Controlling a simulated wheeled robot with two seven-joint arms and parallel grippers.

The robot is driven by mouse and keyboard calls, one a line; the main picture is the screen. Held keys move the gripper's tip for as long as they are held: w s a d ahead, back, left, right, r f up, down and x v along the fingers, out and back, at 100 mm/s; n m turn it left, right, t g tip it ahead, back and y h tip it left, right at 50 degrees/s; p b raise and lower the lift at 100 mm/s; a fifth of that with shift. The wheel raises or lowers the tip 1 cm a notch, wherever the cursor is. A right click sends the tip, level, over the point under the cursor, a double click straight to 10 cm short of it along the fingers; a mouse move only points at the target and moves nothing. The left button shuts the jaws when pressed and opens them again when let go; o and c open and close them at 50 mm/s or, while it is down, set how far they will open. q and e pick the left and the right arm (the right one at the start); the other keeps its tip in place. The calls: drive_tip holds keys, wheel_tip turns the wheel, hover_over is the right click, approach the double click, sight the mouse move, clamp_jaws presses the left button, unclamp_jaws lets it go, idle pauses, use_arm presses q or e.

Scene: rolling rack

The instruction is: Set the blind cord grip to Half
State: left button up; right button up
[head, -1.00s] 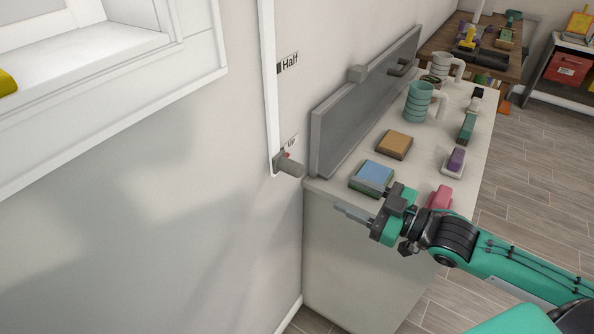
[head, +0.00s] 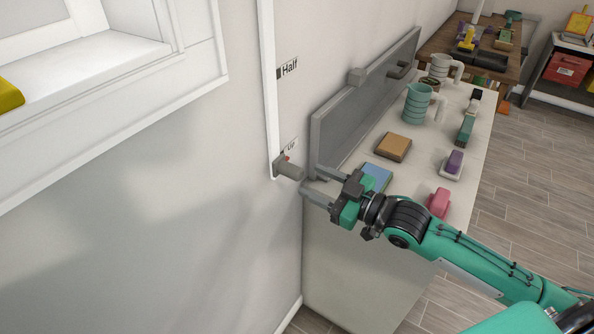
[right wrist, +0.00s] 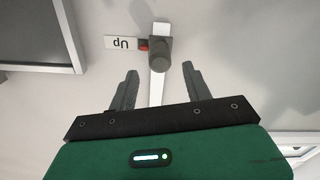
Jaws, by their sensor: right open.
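The blind cord grip (head: 289,170) is a grey knob on a white vertical track (head: 268,90) on the wall. It sits at the track's lower end, by the "Up" label (head: 291,147). The "Half" label (head: 289,68) is higher on the track. My right gripper (head: 310,183) is open and empty, just right of the grip, with its fingers pointing at the wall. In the right wrist view the grip (right wrist: 160,54) stands ahead of the two spread fingers (right wrist: 158,82), roughly between their lines and apart from them. My left gripper is not in view.
A white cabinet (head: 325,235) with a grey back panel (head: 350,118) stands close to the right. On it are a blue-topped block (head: 377,175), an orange-brown block (head: 393,147) and a green mug (head: 417,104). A window sill (head: 90,75) is at the upper left.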

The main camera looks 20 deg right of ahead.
sight(301, 176)
drive_tip(key=p+x, duration=0.1)
drive_tip(key=x, duration=0.4)
drive_tip(key=shift+w+a, duration=0.2)
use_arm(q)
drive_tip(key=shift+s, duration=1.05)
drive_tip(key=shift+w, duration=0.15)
use_arm(e)
drive_tip(key=shift+c, duration=0.2)
clamp_jaws()
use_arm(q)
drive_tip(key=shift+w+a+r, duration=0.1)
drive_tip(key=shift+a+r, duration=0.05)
